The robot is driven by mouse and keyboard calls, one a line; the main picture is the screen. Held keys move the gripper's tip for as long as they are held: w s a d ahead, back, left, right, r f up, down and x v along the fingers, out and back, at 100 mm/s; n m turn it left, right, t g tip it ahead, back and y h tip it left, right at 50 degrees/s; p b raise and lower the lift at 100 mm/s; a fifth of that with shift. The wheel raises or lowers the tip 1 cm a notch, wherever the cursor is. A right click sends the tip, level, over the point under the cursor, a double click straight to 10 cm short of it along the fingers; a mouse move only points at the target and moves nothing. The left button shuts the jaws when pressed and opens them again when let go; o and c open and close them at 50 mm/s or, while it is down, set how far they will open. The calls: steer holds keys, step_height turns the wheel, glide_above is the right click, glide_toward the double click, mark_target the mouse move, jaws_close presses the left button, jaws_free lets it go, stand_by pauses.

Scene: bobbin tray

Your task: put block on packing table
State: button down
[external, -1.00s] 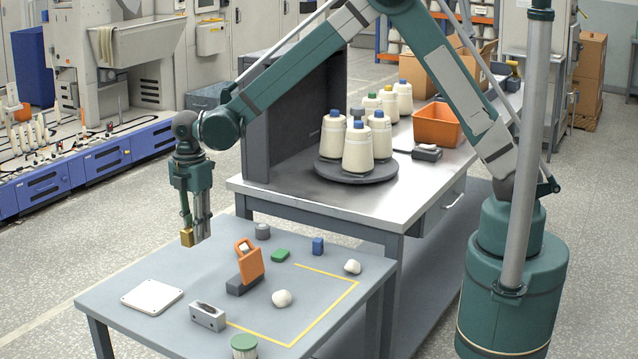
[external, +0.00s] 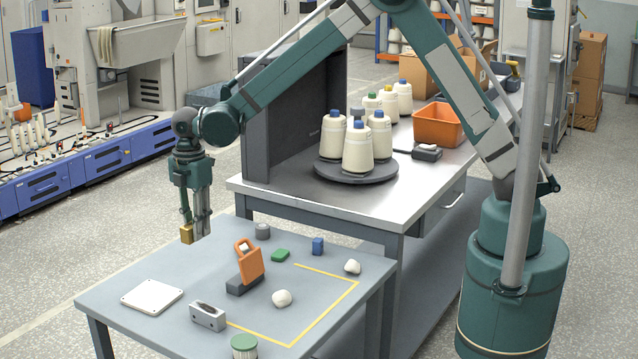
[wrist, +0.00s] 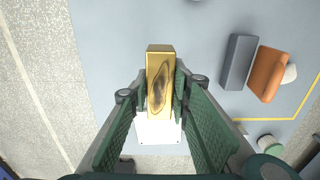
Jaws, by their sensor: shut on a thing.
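A brass-coloured block (external: 187,234) is held between the fingers of my gripper (external: 195,228). In the wrist view the block (wrist: 160,65) sits between the two green finger pads of my gripper (wrist: 160,98), with a dark oval mark on its face. The block hangs in the air near the far left edge of the grey packing table (external: 165,262). In the wrist view the tabletop lies beneath it, with a gap I cannot measure.
The yellow-taped area is partly clear.

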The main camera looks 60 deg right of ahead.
steer(key=shift+d, duration=0.15)
steer(key=s+d+r+p, duration=0.1)
steer(key=s+d+r, duration=0.1)
steer(key=d, duration=0.6)
steer(key=s+d+r+p, duration=0.1)
steer(key=s+d+r, duration=0.15)
steer(key=d, duration=0.45)
step_height(320, 180, up, 7)
steer(key=p, duration=0.5)
glide_above(385, 204)
steer(key=shift+f, duration=0.1)
steer(key=shift+f, duration=0.1)
steer(key=shift+f+b, duration=0.85)
steer(key=shift+f, duration=1.95)
steer(key=shift+f, duration=0.15)
